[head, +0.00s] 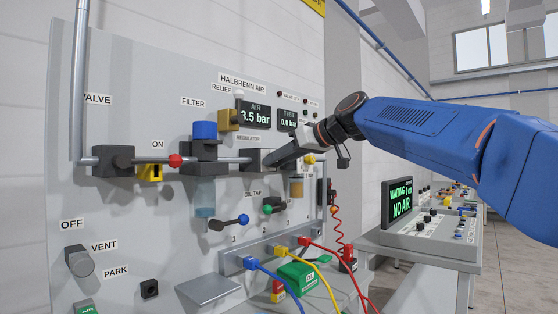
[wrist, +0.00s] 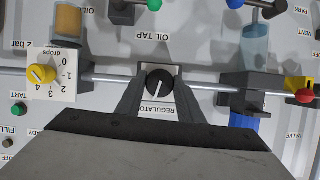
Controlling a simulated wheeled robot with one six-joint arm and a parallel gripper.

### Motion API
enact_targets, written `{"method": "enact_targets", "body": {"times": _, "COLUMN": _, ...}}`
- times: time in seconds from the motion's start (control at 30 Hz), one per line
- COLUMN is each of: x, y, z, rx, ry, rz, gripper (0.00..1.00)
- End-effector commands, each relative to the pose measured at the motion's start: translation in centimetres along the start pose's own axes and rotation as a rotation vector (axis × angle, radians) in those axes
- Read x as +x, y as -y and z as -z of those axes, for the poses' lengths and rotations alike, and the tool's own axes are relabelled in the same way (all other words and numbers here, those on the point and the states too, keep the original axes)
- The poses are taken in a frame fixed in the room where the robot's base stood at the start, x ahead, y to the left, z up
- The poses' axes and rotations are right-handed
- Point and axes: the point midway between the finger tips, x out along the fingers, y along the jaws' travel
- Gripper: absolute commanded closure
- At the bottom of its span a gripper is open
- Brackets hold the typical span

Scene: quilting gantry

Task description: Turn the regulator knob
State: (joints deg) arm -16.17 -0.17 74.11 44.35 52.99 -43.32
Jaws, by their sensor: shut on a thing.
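The regulator knob (wrist: 160,82) is a black round knob with a white pointer line, on the air pipe above the REGULATOR label in the wrist view. The pointer slants down, slightly left, in that view. My gripper (wrist: 160,88) has one dark finger on each side of the knob and is shut on it. In the head view my gripper (head: 280,156) reaches the panel below the REGULATOR label, and its fingers hide the knob. The AIR display (head: 254,115) appears to read 3.5 bar, its first digit partly covered. The TEST display (head: 287,121) reads 0.0 bar.
A blue-topped filter (head: 205,131) and a red-ended valve lever (head: 174,161) stand left of my gripper. A yellow drops dial (wrist: 43,74) is close by. Hoses and a green box (head: 298,275) are below. A console screen (head: 398,201) reads NO AIR.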

Motion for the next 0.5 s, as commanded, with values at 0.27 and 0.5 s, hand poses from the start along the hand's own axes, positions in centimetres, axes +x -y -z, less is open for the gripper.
{"method": "enact_targets", "body": {"times": 0.27, "x": -0.02, "y": -0.28, "z": -0.04, "rx": 0.210, "ry": 0.000, "rz": 0.084, "gripper": 0.89}}
{"method": "enact_targets", "body": {"times": 0.5, "x": 0.01, "y": -0.38, "z": -0.09, "rx": 0.422, "ry": 0.000, "rz": 0.173, "gripper": 0.89}}
